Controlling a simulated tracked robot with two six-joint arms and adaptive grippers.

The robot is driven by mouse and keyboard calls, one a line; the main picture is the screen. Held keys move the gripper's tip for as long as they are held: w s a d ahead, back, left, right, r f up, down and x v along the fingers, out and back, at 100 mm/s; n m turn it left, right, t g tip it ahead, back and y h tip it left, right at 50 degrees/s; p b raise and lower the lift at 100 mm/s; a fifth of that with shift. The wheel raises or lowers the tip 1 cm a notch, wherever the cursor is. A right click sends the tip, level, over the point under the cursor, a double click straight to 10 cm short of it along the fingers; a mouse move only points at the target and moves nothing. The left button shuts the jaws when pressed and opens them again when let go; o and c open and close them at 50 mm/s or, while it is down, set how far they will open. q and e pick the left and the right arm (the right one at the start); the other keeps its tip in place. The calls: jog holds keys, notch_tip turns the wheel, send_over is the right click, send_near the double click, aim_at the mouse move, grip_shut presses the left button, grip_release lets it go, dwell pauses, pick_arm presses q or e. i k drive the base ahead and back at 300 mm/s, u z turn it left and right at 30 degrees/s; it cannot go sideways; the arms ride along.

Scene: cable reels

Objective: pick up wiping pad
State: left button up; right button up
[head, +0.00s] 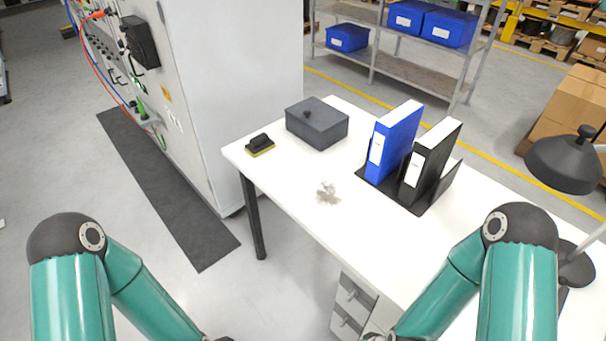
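The wiping pad (260,145) has a black handle and a yellow-green base. It lies on the white table (288,189) near its far left corner, left of a dark grey lidded box (317,125). A greyish smudge or small pile of dust (327,193) is on the tabletop nearer to me. My left and right arms come in from the bottom corners. Both arms run down past the bottom edge, so neither gripper's fingers show. Nothing touches the pad.
A blue binder (394,140) and a black binder (430,161) stand in a black holder on the table. A black lamp (563,163) is at the right. A grey cabinet (235,80) with cables stands behind the table's left end. The table's left front is mostly clear.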

aim_at(258, 145)
jog(key=z, duration=1.6)
jog(key=i, duration=0.1)
jog(key=u, duration=3.25)
jog(key=i, duration=3.25)
jog(key=z, duration=2.4)
